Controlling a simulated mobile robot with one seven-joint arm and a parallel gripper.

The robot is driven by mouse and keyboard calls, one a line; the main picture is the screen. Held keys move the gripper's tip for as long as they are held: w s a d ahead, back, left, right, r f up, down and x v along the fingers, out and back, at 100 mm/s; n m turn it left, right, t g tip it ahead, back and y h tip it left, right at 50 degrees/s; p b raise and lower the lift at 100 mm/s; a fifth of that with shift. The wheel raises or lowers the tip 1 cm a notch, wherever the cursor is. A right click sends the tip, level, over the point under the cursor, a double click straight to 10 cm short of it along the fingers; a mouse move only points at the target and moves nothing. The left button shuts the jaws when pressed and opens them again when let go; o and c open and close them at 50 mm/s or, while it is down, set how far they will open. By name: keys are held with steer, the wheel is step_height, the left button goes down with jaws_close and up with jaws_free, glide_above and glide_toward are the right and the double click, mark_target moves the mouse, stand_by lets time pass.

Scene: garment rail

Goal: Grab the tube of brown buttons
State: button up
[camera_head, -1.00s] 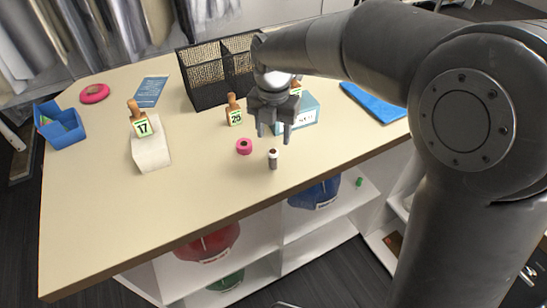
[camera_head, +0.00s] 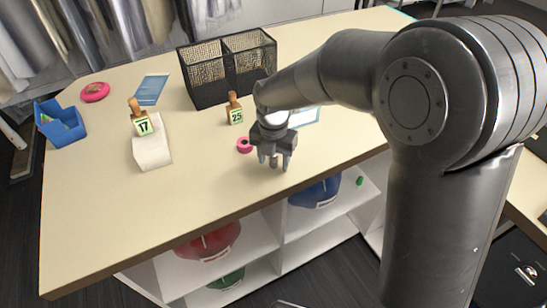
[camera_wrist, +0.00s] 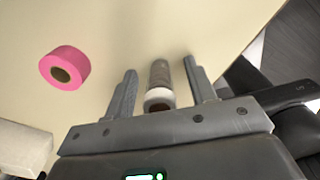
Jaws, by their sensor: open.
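The tube of brown buttons (camera_wrist: 159,78) stands on the table between the two fingers of my gripper in the wrist view. It has a pale rim and a brown top, and its clear body looks dark with its contents. My gripper (camera_wrist: 158,85) is open, one finger on each side of the tube, with a visible gap on both sides. In the head view my gripper (camera_head: 274,165) points down near the table's front edge and hides the tube.
A pink tape roll (camera_head: 244,145) lies just left of my gripper; it also shows in the wrist view (camera_wrist: 65,66). A stamp marked 25 (camera_head: 235,110) and a black mesh basket (camera_head: 207,95) stand behind.

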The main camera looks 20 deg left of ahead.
steer(key=c, duration=1.1)
steer(key=shift+o, duration=0.2)
